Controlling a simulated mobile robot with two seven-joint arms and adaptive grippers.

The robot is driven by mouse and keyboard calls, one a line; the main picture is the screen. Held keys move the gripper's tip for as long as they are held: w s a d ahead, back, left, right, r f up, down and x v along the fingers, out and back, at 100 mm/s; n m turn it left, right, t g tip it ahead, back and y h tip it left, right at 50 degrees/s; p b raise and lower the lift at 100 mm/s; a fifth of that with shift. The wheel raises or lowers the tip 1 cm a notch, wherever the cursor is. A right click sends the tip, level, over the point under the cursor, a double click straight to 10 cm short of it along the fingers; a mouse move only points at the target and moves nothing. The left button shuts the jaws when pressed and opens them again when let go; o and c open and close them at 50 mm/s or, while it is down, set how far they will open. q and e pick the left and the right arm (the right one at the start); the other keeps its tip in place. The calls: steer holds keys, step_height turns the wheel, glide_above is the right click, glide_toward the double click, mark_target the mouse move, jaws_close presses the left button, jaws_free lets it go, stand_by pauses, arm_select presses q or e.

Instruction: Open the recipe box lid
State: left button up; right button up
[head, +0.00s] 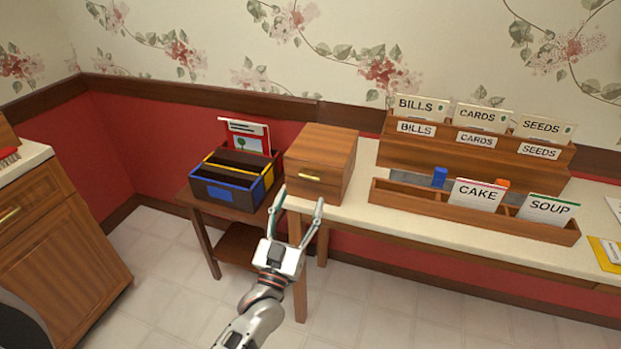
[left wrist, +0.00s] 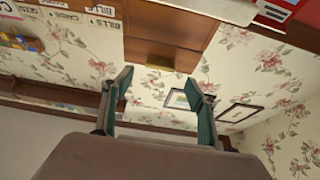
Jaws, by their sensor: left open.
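The recipe box (head: 320,150) is a brown wooden box at the left end of the white-topped counter, with its lid down. A brass pull (head: 310,176) sits on its front face. My left gripper (head: 301,197) comes up from below, just in front of the box, with its two fingers apart and nothing between them. In the left wrist view the box (left wrist: 165,22) is upside down, with its pull (left wrist: 159,67) close to the space between my fingertips (left wrist: 159,77). I cannot tell whether the fingers touch the box. My right gripper is not in view.
A divided box (head: 228,190) with blue and yellow edges stands on a small side table to the left. A wooden card rack (head: 480,150) and a tray (head: 410,196) with CAKE and SOUP cards stand to the right. Bare counter (head: 358,185) lies between box and tray.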

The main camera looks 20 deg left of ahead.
mark_target(308, 178)
arm_select(q)
steer(key=x, duration=0.7)
steer(key=shift+w, duration=0.15)
steer(key=shift+r, duration=0.1)
steer(key=c, duration=1.6)
